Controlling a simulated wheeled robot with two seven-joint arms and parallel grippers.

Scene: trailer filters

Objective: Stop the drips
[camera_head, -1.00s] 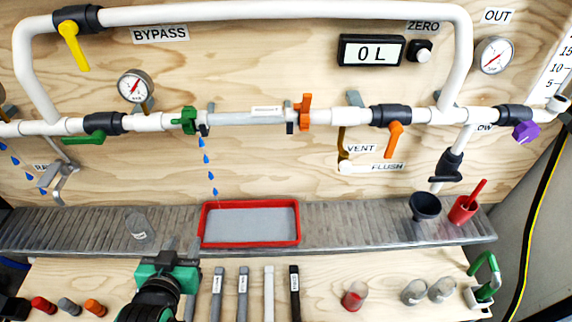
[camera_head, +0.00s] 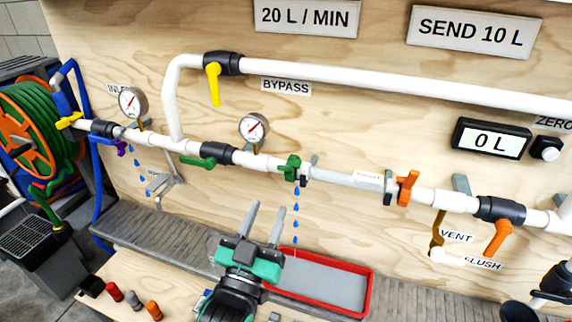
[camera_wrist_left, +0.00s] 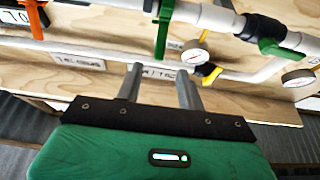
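Blue drips (camera_head: 296,210) fall from the pipe at the green clamp (camera_head: 291,168) toward the red tray (camera_head: 369,290). More blue drips (camera_head: 141,178) fall at the far left, below the pipe near the purple handle (camera_head: 122,148). An orange clamp (camera_head: 407,187) sits at the other end of the grey filter section (camera_head: 345,179). My left gripper (camera_head: 263,212) is open and empty, below and left of the green clamp, apart from the pipe. Its spread fingers (camera_wrist_left: 161,78) also show in the left wrist view, with the green clamp (camera_wrist_left: 164,28) beyond them. My right gripper is out of view.
A yellow bypass handle (camera_head: 213,84), a green valve handle (camera_head: 198,161) and a gauge (camera_head: 254,128) are on the pipework. Coloured plugs (camera_head: 133,299) lie on the bench at lower left. A hose reel (camera_head: 35,125) stands far left.

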